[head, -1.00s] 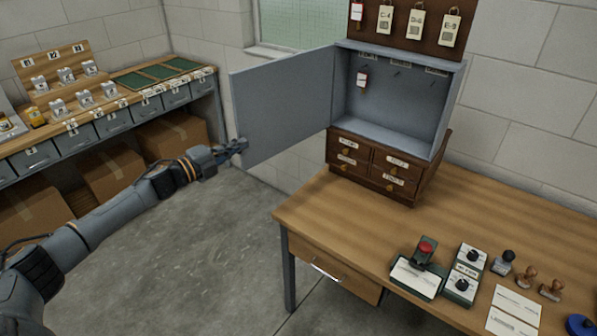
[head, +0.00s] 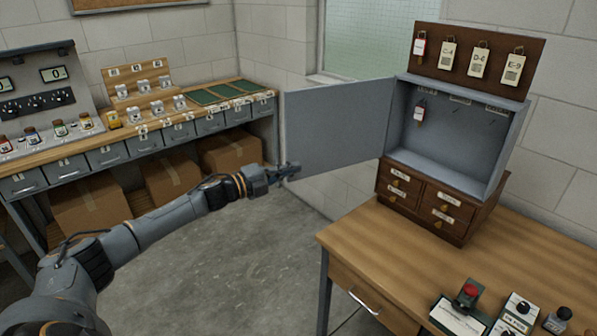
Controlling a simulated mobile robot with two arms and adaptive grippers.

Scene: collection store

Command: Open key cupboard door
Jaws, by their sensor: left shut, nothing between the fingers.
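The grey key cupboard (head: 455,155) stands on a small brown drawer unit on the wooden desk. Its door (head: 338,125) is swung wide open to the left. Inside, one tag with red and white (head: 419,112) hangs from a hook on the left, and other hooks look empty. My left gripper (head: 292,169) is shut and empty at the lower left edge of the door; whether it touches the door I cannot tell. My right gripper is not in view.
A board with several hanging tags (head: 479,55) stands above the cupboard. The wooden desk (head: 400,247) holds a device with a red button (head: 467,295). A bench with drawers (head: 105,155) stands at the left, with cardboard boxes (head: 90,203) beneath. The floor between is clear.

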